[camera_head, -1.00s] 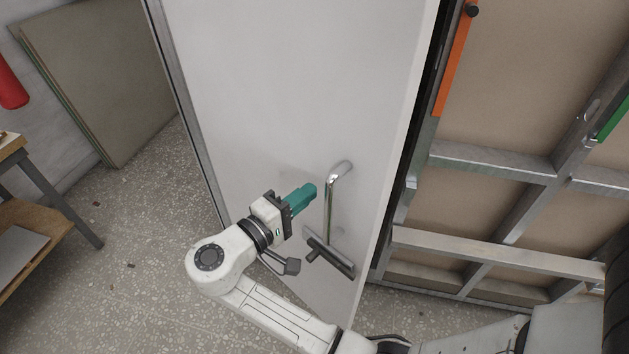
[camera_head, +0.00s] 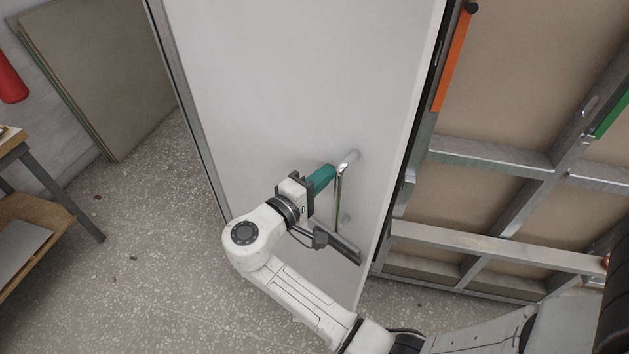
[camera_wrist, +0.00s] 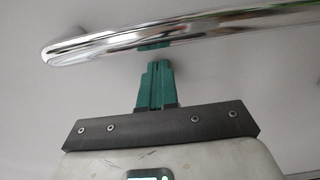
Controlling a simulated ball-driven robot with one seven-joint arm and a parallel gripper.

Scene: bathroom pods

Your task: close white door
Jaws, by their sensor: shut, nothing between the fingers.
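The white door (camera_head: 300,80) fills the middle of the head view. Its right edge lies close to the metal frame, with a dark strip between them near the top. A chrome bar handle (camera_head: 341,195) is on the door near its right edge; it crosses the wrist view (camera_wrist: 180,38) close up. My gripper (camera_head: 328,174) has teal fingers shut together and empty. The fingertips are at the handle's upper part, left of it in the head view.
A metal-framed panel wall (camera_head: 490,190) with an orange strip (camera_head: 455,60) stands right of the door. A wooden workbench (camera_head: 35,215) is at the left, and boards (camera_head: 100,80) lean on the wall behind it. Speckled floor (camera_head: 150,240) is free between bench and door.

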